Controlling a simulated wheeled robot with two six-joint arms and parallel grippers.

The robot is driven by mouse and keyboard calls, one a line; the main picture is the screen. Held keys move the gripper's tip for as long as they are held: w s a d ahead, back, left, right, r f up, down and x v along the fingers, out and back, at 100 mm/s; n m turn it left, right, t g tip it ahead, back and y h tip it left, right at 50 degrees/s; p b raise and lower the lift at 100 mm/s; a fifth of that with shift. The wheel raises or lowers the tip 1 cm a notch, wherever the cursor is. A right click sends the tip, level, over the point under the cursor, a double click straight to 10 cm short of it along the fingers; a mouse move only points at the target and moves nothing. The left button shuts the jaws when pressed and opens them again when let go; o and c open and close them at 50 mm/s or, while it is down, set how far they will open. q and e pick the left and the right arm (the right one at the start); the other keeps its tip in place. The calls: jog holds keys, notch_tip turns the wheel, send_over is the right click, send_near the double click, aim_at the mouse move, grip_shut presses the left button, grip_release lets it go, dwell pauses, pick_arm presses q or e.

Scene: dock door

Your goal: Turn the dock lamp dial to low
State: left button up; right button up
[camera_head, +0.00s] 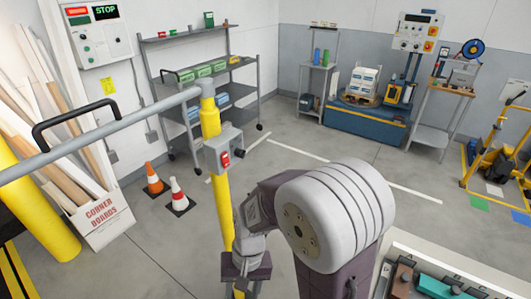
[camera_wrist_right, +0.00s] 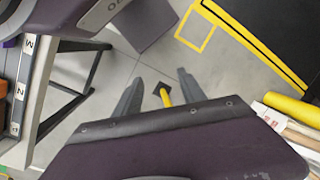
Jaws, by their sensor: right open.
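No dial that I can make out as the dock lamp dial shows clearly in either view. In the head view a grey box (camera_head: 223,150) with a red switch is fixed to a yellow post (camera_head: 210,118). A wall panel (camera_head: 92,33) with a lit STOP sign and small buttons is at the upper left. My right gripper (camera_head: 240,287) is low in front of the yellow post, below the grey box, its fingers mostly cut off. In the right wrist view my right gripper (camera_wrist_right: 161,76) is open and empty, pointing at the floor near a yellow post foot (camera_wrist_right: 166,97). My left gripper is out of view.
A grey barrier rail (camera_head: 110,130) crosses the left side at post height. Two cones (camera_head: 177,196), a box of corner boards (camera_head: 100,220) and a wheeled shelf cart (camera_head: 205,90) stand behind. A counter (camera_head: 450,262) is at lower right. The middle floor is clear.

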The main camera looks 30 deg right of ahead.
jog(key=w+a+r+m+y, duration=0.3)
jog(key=a+r+m+y, duration=0.15)
jog(key=a+m, duration=0.3)
jog(key=w+d+r+m+t+y+b, duration=0.2)
jog(key=w+r+m+t+y, duration=0.4)
jog(key=w, duration=0.3)
jog(key=m+t+h, duration=0.6)
jog(key=m+t, duration=0.5)
jog(key=m, duration=0.2)
send_near(241, 153)
jog(key=x, duration=0.7)
jog(key=shift+w+a+f, duration=0.15)
jog(key=shift+w+f, duration=0.3)
jog(key=shift+w, duration=0.35)
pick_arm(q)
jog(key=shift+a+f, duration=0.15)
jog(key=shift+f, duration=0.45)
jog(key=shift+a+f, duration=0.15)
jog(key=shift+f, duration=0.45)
pick_arm(e)
grip_shut()
